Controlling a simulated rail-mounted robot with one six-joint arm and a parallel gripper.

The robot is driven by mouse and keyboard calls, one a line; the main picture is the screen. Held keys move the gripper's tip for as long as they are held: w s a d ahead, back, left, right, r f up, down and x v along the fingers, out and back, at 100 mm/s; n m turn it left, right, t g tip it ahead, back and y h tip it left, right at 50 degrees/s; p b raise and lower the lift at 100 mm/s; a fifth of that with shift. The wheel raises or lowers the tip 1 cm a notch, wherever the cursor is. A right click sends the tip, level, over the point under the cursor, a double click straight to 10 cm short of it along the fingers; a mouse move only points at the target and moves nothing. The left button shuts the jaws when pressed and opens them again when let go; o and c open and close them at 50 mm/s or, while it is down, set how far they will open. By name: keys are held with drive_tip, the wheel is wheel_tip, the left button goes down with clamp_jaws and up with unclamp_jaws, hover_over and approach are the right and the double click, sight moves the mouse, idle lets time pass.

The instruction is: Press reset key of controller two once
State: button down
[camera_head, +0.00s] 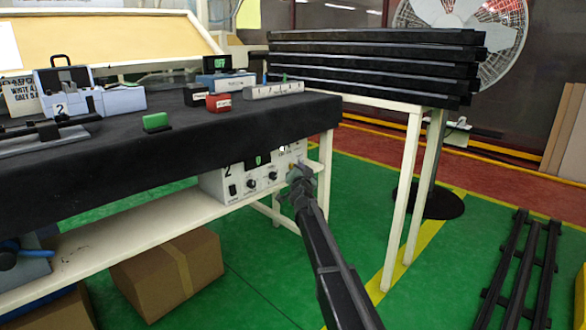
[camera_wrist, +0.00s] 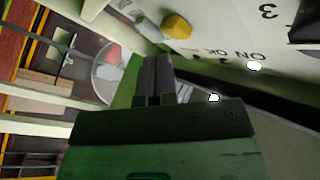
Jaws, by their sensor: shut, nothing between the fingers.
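Controller two (camera_head: 246,184) is a white box with a "2", a small green display and dark knobs on its front. It sits on the shelf under the black-topped table. My gripper (camera_head: 297,171) is at the right end of its front panel, and hides part of it. In the wrist view my shut, empty fingers (camera_wrist: 158,78) point toward a white panel (camera_wrist: 225,25) with upside-down "ON OK" lettering. A yellow knob-like key (camera_wrist: 177,26) stands on this panel just beyond the fingertips, with a visible gap. I cannot read a reset label.
The table's black top (camera_head: 190,150) overhangs the controller. A white table leg (camera_head: 326,160) stands close to my gripper on the right. A cardboard box (camera_head: 168,273) lies under the shelf. A rack of black trim strips (camera_head: 375,65) stands behind. Green floor at the right has some free room.

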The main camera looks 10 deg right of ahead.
drive_tip(key=s+d, duration=0.1)
drive_tip(key=s, duration=0.1)
drive_tip(key=s+d, duration=0.2)
idle(0.5)
drive_tip(key=shift+w, duration=0.1)
idle(0.3)
